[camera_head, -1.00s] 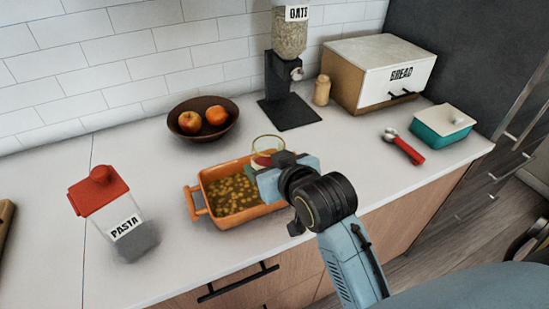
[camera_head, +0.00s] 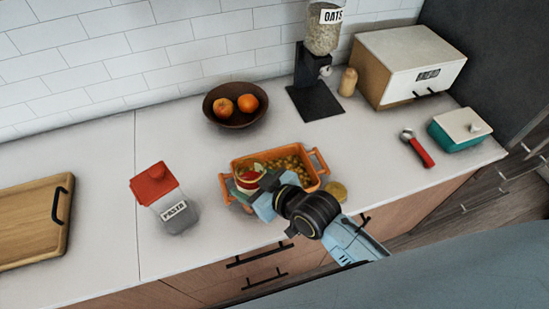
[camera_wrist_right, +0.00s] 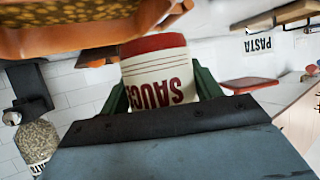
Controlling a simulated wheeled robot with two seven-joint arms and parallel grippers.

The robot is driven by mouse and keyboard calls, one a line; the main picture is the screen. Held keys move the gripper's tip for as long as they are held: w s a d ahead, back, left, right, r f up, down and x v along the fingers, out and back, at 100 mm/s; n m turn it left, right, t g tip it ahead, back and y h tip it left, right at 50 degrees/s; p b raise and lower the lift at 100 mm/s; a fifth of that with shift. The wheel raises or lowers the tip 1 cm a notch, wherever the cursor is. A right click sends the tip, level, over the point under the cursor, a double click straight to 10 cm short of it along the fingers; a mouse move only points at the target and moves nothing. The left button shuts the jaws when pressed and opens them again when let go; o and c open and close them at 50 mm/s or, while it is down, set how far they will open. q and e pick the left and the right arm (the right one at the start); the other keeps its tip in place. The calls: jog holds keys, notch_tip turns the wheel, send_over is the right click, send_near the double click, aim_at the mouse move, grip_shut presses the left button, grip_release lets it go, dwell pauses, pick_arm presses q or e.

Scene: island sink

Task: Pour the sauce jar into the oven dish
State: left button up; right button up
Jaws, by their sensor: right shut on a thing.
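The sauce jar (camera_head: 247,177), pale with red bands, is in my right gripper (camera_head: 261,192), over the left front part of the oven dish. In the right wrist view, the jar (camera_wrist_right: 158,72) shows its SAUCE lettering between the two green fingers of the gripper (camera_wrist_right: 162,92). I cannot tell its exact tilt or whether it touches the dish. The orange oven dish (camera_head: 314,159) has handles and holds yellow-brown pieces. Its side (camera_wrist_right: 50,42) also fills the upper left of the wrist view. My gripper hides its front. My left gripper is out of view.
A red-lidded pasta jar (camera_head: 165,198) stands left of the dish, and a fruit bowl (camera_head: 235,118) behind it. A cutting board (camera_head: 30,220) is far left; a red-handled utensil (camera_head: 420,152) is right.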

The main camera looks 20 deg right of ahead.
jog(key=shift+s+a+f+n+y+p, duration=0.1)
jog(key=shift+s+a+n+y+p, duration=0.3)
jog(key=shift+s+p, duration=0.45)
jog(key=shift+s+a+f, duration=0.2)
jog(key=shift+s+f, duration=0.15)
jog(key=shift+s, duration=0.05)
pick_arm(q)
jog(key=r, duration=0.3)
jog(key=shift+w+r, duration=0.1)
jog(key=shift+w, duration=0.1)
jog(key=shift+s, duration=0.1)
pick_arm(e)
jog(key=shift+w+d+r+g, duration=0.1)
jog(key=shift+g, duration=0.2)
